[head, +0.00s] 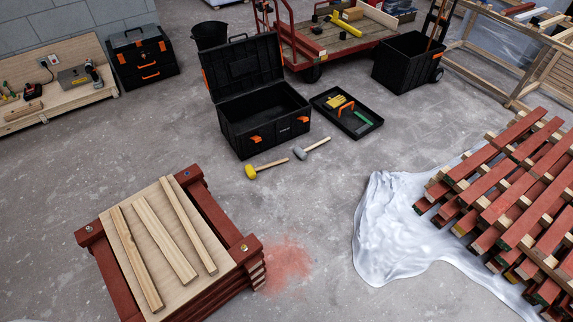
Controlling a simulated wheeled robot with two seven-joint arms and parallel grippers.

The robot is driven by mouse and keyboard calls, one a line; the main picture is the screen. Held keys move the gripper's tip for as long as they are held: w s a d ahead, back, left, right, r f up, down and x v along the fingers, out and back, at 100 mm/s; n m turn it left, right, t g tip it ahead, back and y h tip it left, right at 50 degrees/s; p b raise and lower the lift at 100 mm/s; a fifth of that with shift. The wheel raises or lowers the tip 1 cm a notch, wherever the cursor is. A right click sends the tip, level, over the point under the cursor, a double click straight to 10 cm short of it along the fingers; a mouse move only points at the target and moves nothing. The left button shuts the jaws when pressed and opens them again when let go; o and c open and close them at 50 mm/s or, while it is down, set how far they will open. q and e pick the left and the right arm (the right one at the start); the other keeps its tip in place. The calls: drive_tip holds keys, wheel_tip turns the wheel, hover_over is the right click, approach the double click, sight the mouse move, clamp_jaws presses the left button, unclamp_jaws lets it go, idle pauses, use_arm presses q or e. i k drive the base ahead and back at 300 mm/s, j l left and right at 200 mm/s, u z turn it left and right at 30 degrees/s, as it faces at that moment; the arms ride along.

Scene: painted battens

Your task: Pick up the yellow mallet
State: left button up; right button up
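The yellow mallet (251,171) lies on the concrete floor, its yellow head to the left and its wooden handle pointing right and slightly away. It is in front of the open black toolbox (262,128). A grey-headed mallet (301,153) with a light handle lies just to its right, apart from it. Neither of my grippers shows in the head view.
A red trestle stack with a board (172,240) and three battens stands at the lower left. Red battens (520,190) pile over a white sheet (400,225) at right. A shallow black tray (346,112) lies beside the toolbox. Floor around the mallet's front is clear.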

sight(251, 172)
drive_tip(key=i+l+z, duration=0.15)
drive_tip(key=i+l, duration=0.25)
drive_tip(key=i+l+z, duration=0.15)
drive_tip(key=i+l, duration=0.2)
drive_tip(key=i, duration=0.15)
drive_tip(key=i+l+z, duration=0.1)
drive_tip(key=i+l, duration=0.2)
drive_tip(key=i, duration=0.15)
drive_tip(key=i+u, duration=0.5)
drive_tip(key=i+l+u, duration=0.1)
drive_tip(key=i+u, duration=0.4)
drive_tip(key=i+l+u, duration=0.35)
drive_tip(key=u, duration=0.15)
drive_tip(key=i, duration=0.1)
